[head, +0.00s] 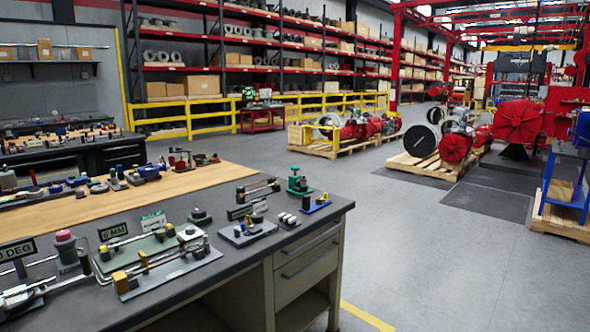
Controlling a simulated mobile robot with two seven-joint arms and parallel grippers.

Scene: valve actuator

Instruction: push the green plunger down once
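A small green upright device with a knob on top, which looks like the green plunger (298,183), stands near the far right corner of the grey workbench (240,268) in the head view. It is small in the picture, so I cannot tell how far its knob is pressed. A low dark green piece (199,217) sits on the bench to its left. Neither of my grippers shows in the head view.
A blue-based fixture (316,205) and a grey block fixture (248,231) stand near the green device. A grey plate with rods and yellow blocks (168,273) lies nearer. Drawers (308,262) are under the bench's right end. Open floor (420,262) lies to the right.

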